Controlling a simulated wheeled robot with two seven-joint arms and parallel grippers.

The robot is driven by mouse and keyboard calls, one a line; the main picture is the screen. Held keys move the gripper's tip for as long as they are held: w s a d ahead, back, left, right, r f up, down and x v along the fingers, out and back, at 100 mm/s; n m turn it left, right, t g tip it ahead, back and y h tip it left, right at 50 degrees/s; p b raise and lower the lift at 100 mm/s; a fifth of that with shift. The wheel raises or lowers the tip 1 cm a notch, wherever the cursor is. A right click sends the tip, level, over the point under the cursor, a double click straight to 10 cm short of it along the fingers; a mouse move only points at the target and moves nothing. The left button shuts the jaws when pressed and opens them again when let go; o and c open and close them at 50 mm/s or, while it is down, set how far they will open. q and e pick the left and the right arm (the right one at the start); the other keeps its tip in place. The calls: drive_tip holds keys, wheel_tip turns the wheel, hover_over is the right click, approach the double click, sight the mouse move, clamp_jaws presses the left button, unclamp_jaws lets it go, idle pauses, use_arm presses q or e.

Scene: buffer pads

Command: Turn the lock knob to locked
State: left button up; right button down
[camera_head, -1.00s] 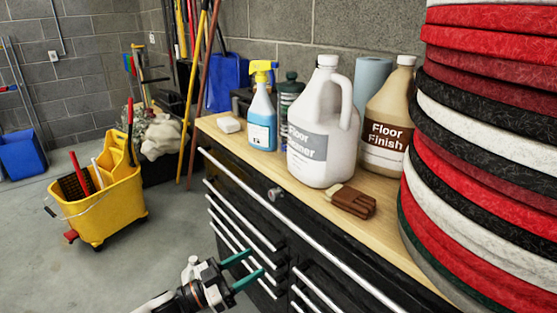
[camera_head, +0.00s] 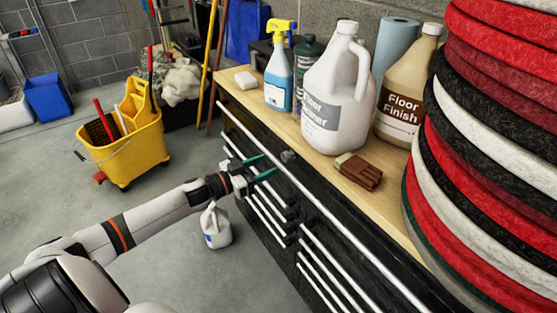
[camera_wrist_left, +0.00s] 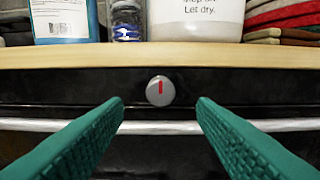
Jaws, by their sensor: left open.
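The lock knob (camera_wrist_left: 160,91) is a small round grey knob with a red mark that stands upright, on the dark front of the cabinet just under the wooden top. In the head view the knob (camera_head: 288,156) sits above the top drawer handle. My left gripper (camera_head: 262,167) is open, with its green fingers pointing at the cabinet front. In the left wrist view the open fingers (camera_wrist_left: 160,108) stand on both sides of the knob, nearer to the camera and apart from it. Nothing is held. My right gripper is out of view.
The wooden top (camera_head: 312,152) holds a spray bottle (camera_head: 279,70), a white cleaner jug (camera_head: 338,95), a floor finish jug (camera_head: 405,95) and a brush (camera_head: 358,171). Stacked pads (camera_head: 490,160) rise at the right. A long drawer handle (camera_head: 315,205) runs below the knob.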

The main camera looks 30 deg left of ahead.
sight(283, 158)
use_arm(q)
drive_tip(key=shift+x, duration=2.55)
drive_tip(key=c, duration=1)
